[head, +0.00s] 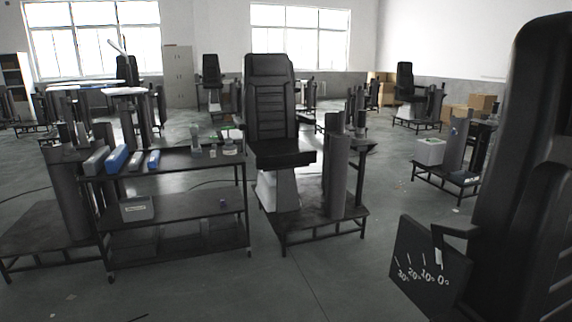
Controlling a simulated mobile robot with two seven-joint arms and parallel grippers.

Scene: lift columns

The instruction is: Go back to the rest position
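Neither of my grippers shows in the head view, and no part of my arms can be made out. A black padded chair (270,100) stands upright on a low dark platform (300,222) in the middle. Grey lift columns (337,170) stand on the platform beside the chair. A two-level dark table (180,205) stands to the left of the chair. On its top lie blue and grey box-shaped parts (117,158) and some small items. A grey bin (137,208) sits on its lower shelf.
A large black chair back (530,150) with an angle-scale plate (428,262) fills the near right. More chairs and columns stand behind. A white box (430,151) and cardboard boxes (481,104) are at the back right. The grey floor (330,285) in front is mostly clear.

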